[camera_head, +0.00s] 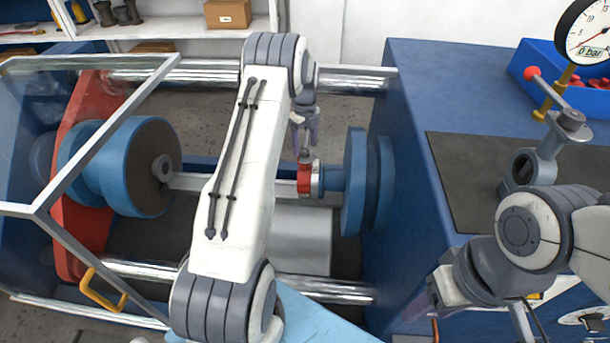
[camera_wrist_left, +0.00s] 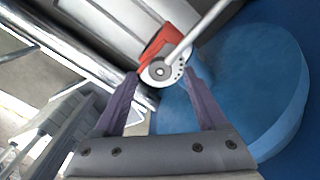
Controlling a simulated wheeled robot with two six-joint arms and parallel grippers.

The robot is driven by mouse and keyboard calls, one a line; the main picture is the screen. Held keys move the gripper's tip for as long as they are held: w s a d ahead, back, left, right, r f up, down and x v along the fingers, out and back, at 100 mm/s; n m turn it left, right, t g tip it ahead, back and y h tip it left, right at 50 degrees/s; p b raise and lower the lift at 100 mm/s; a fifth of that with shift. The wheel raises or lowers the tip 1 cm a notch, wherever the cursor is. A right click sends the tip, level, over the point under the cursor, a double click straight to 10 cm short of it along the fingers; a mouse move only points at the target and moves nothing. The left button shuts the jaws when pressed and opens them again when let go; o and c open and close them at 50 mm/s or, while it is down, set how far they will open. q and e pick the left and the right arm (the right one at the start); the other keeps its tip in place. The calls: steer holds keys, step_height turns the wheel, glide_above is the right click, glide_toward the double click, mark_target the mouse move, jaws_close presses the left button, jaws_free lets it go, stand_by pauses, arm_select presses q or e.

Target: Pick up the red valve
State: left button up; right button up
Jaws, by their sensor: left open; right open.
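The red valve (camera_head: 304,179) sits between the grey shaft and the blue flange hub in the head view. In the left wrist view the red valve (camera_wrist_left: 164,42) has a round silver hub and a thin metal lever rising to the upper right. My left gripper (camera_head: 305,125) is open and just behind the valve in the head view. In the left wrist view its purple fingertips (camera_wrist_left: 160,82) straddle the lower part of the valve's hub in the picture; contact cannot be told. My right gripper (camera_head: 428,303) is open, low at the right, and partly hidden by its own wrist.
Blue discs (camera_head: 355,182) stand right of the valve. Chrome bars (camera_head: 335,78) run above and below it. A clear guard (camera_head: 90,130) with a yellow handle (camera_head: 100,291) is at left. A lever with a red knob (camera_head: 531,73) and a pressure gauge (camera_head: 590,32) stand at right.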

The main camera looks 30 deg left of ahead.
arm_select(q)
steer(key=shift+f, duration=1.05)
jaws_close()
stand_by(0.5)
steer(key=shift+w+a+r, duration=0.1)
steer(key=shift+r, duration=0.1)
